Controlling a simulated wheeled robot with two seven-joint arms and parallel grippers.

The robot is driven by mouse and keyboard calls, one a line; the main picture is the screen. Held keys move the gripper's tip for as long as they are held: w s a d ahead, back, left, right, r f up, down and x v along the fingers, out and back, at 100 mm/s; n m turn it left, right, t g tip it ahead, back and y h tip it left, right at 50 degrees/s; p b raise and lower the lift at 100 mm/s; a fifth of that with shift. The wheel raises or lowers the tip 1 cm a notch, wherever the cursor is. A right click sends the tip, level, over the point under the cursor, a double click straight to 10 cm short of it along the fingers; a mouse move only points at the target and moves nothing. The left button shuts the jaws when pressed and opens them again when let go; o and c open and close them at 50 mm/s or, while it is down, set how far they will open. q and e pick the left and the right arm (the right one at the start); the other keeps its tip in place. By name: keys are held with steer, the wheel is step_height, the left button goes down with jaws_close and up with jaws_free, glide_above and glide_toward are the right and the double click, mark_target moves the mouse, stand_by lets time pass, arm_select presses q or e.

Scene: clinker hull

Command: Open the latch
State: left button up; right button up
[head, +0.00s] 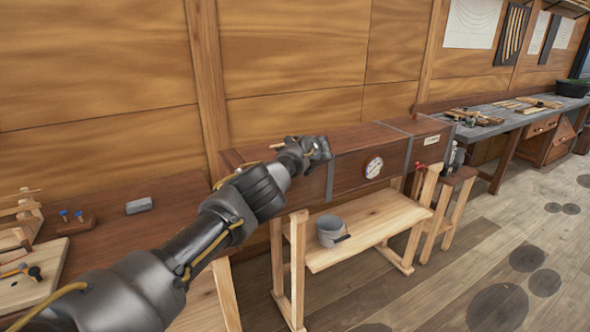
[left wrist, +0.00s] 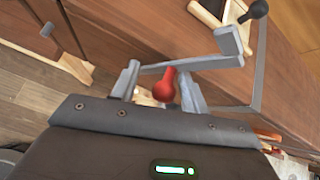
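My left gripper (head: 318,149) reaches in from the left, in front of the long dark wooden box (head: 345,176). In the left wrist view its two grey fingers (left wrist: 160,84) stand apart. A red knob (left wrist: 165,88) shows between them, with a gap on each side; I cannot tell its exact depth. Behind it a grey metal bar (left wrist: 195,64) joins an upright grey piece (left wrist: 230,42) with a black ball (left wrist: 258,9) at its end. Which of these parts is the latch is not clear. Small red parts (head: 420,167) show at the box's right end. My right gripper is out of view.
A dark bench (head: 110,240) with tools lies left. A long workbench (head: 500,112) runs along the wall at right. The floor at right is open.

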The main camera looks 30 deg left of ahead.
arm_select(q)
steer(key=shift+w+d+r, duration=0.1)
steer(key=shift+d, duration=0.15)
steer(key=shift+d+r, duration=0.35)
steer(key=b+v, duration=0.1)
steer(key=v, duration=0.8)
steer(key=shift+s, duration=0.4)
steer(key=shift+d+r, duration=0.1)
